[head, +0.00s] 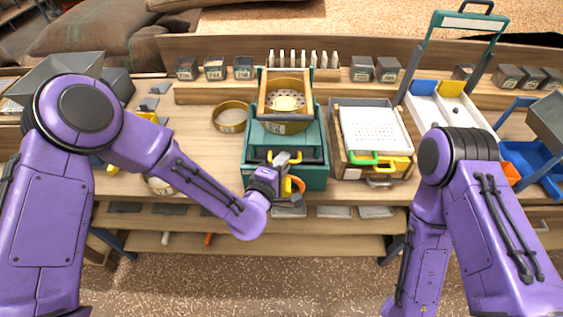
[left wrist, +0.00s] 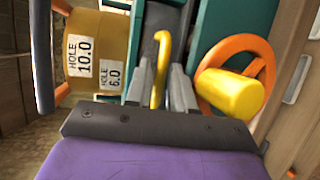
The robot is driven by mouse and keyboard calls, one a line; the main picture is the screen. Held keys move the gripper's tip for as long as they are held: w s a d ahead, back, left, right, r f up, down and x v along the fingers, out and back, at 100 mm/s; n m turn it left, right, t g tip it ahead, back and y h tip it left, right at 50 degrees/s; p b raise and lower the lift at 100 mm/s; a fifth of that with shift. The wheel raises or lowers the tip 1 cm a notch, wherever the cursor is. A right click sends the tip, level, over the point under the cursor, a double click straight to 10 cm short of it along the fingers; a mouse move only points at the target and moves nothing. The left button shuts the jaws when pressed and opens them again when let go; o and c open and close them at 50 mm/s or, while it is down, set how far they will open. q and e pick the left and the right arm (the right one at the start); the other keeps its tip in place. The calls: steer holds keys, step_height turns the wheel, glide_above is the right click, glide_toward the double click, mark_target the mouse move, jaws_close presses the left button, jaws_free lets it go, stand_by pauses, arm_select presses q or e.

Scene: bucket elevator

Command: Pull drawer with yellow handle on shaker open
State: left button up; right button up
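The shaker is a teal box (head: 313,175) on the workbench with a round brass sieve (head: 286,127) in a wooden frame on top. My left gripper (head: 289,160) is at the front of the shaker and partly covers it. In the left wrist view, the yellow handle (left wrist: 158,70), a slim hooked bar, lies between the two close-set fingers (left wrist: 160,84). The fingers look shut on it; its lower end is beside the left finger. The drawer face is mostly hidden by the gripper. My right arm shows at the right, but its gripper is out of view.
An orange wheel (left wrist: 265,62) with a yellow knob (left wrist: 232,93) is close to the right of my left fingers. A wooden box with a white perforated tray (head: 374,131) and green and yellow handles stands right of the shaker. A loose sieve (head: 231,117) stands left of it.

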arm_select(q)
jaws_close()
stand_by(1.4)
